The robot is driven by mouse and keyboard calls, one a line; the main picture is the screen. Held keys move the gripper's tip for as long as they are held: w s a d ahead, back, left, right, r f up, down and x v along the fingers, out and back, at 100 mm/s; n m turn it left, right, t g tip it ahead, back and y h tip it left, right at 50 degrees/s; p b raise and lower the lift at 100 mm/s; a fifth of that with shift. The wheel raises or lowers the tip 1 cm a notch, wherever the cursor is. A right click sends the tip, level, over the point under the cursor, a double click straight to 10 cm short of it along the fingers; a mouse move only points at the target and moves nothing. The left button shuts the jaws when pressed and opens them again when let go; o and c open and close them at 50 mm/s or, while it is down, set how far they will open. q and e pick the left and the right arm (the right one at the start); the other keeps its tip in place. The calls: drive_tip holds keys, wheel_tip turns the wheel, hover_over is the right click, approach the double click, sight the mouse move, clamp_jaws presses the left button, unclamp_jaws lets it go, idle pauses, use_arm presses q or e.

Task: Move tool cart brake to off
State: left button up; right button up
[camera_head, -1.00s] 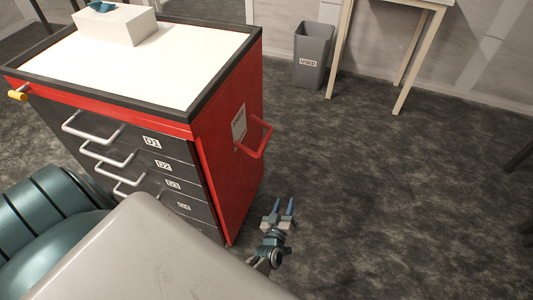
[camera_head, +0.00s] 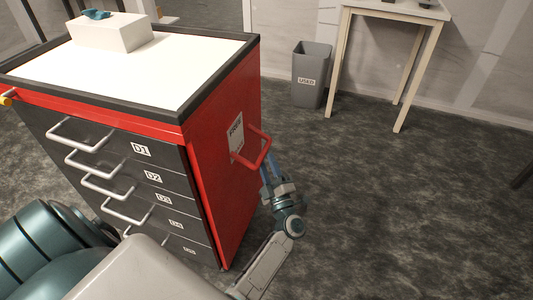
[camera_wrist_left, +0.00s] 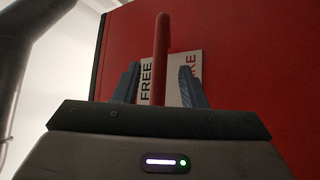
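The tool cart (camera_head: 222,185) is a red cabinet with dark drawers. On its right side are a red U-shaped bar (camera_head: 266,150) and a white label (camera_head: 236,134). The label's words FREE and part of a second word show in the left wrist view (camera_wrist_left: 146,82). My left gripper (camera_head: 268,174) is at the bar's lower end. In the left wrist view, my open left gripper (camera_wrist_left: 160,85) has the red bar (camera_wrist_left: 161,60) between its two blue fingers, with gaps on both sides. The bar hides part of the label. My right gripper is not in view.
A white box (camera_head: 110,34) with a teal item stands on the cart's white top (camera_head: 180,75). A grey bin (camera_head: 311,75) and a light table (camera_head: 400,10) stand by the wall. The dark floor (camera_head: 400,200) right of the cart is clear.

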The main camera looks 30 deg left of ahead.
sight(264, 152)
use_arm(q)
drive_tip(key=shift+x, duration=2.1)
clamp_jaws()
